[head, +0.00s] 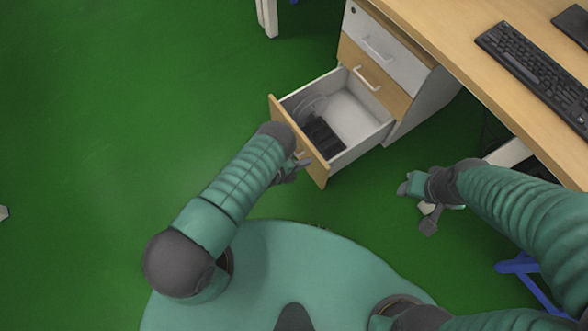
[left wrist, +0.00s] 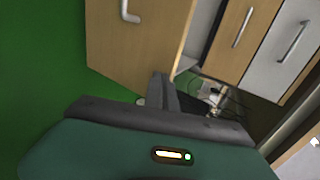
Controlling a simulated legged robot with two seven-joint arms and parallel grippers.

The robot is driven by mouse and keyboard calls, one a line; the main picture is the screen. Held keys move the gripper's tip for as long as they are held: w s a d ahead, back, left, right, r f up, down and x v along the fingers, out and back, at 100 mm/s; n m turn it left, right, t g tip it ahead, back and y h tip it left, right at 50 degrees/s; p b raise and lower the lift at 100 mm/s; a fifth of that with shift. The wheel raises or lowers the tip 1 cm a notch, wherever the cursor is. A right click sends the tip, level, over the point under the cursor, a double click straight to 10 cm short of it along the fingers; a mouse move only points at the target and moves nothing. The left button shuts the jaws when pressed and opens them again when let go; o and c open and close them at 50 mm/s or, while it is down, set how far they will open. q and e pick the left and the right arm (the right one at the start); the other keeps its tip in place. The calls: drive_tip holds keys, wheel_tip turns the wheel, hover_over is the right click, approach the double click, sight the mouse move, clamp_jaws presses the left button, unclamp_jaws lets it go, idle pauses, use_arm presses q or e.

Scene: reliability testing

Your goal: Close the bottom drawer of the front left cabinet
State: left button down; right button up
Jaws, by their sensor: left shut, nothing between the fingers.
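The bottom drawer (head: 348,112) of the white cabinet with wooden fronts (head: 420,105) is pulled far out. Inside it lie a dark object and something clear and round. Its wooden front panel (head: 318,172) faces me; the panel and its handle also show in the left wrist view (left wrist: 135,50). My left gripper (head: 302,165) is shut and empty, close to the outer face of the panel near its right part; I cannot tell whether it touches. Its fingers (left wrist: 163,88) show against the panel's edge. My right gripper (head: 404,188) hangs right of the drawer; its jaws are too small to read.
A wooden desk (head: 480,60) with a black keyboard (head: 535,75) spans the upper right above the cabinet. The two upper drawers are shut. A blue chair-like leg (head: 525,265) stands at the lower right.

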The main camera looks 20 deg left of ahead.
use_arm(q)
drive_tip(key=shift+w+d, duration=0.7)
drive_tip(key=shift+w, duration=0.05)
use_arm(e)
drive_tip(key=shift+d+f, duration=0.15)
drive_tip(key=shift+f, duration=0.2)
